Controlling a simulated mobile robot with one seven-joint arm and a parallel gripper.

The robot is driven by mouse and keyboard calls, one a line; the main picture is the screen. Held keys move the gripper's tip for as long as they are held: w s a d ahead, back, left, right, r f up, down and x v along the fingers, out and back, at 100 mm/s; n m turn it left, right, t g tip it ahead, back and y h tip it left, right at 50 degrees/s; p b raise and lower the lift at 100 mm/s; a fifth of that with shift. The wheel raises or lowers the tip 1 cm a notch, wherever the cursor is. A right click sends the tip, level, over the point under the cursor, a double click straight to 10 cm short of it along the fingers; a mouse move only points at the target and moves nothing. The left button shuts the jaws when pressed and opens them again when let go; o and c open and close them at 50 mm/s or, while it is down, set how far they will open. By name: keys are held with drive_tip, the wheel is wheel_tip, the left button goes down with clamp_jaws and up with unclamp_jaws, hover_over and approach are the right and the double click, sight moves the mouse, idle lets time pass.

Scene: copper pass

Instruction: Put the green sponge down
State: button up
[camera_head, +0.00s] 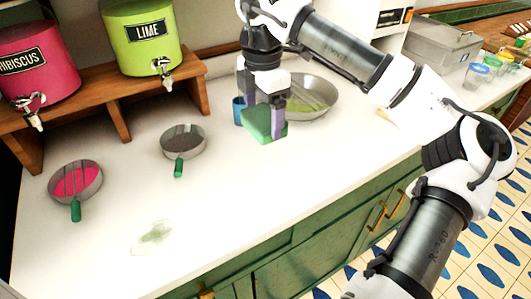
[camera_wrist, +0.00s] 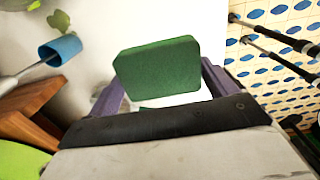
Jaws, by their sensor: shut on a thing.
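The green sponge (camera_head: 262,125) is a flat rounded block. My gripper (camera_head: 265,112) is shut on it and holds it at the back of the white counter, in front of a round metal pan. In the wrist view the sponge (camera_wrist: 160,72) sits between the two purple fingers. I cannot tell from the head view how far it is above the counter.
A wet greenish smear (camera_head: 154,237) lies on the white counter (camera_head: 240,200). Two small pans (camera_head: 76,183) (camera_head: 183,143) stand to the left. A blue cup (camera_head: 239,111) and a large pan (camera_head: 308,98) are close to my gripper. Drink dispensers (camera_head: 143,35) stand on a wooden shelf (camera_head: 110,101).

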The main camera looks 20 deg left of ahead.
wheel_tip(320, 180, down, 12)
drive_tip(key=shift+r+p, duration=0.1)
drive_tip(key=shift+p, duration=0.95)
drive_tip(key=shift+f, duration=0.25)
drive_tip(key=shift+f+b, duration=0.15)
drive_tip(key=shift+b, duration=0.2)
drive_tip(key=o, duration=0.8)
drive_tip(key=shift+r+p, duration=0.25)
drive_tip(key=shift+p, duration=0.05)
wheel_tip(320, 180, up, 12)
drive_tip(key=shift+r+b, duration=0.1)
drive_tip(key=shift+b, duration=1)
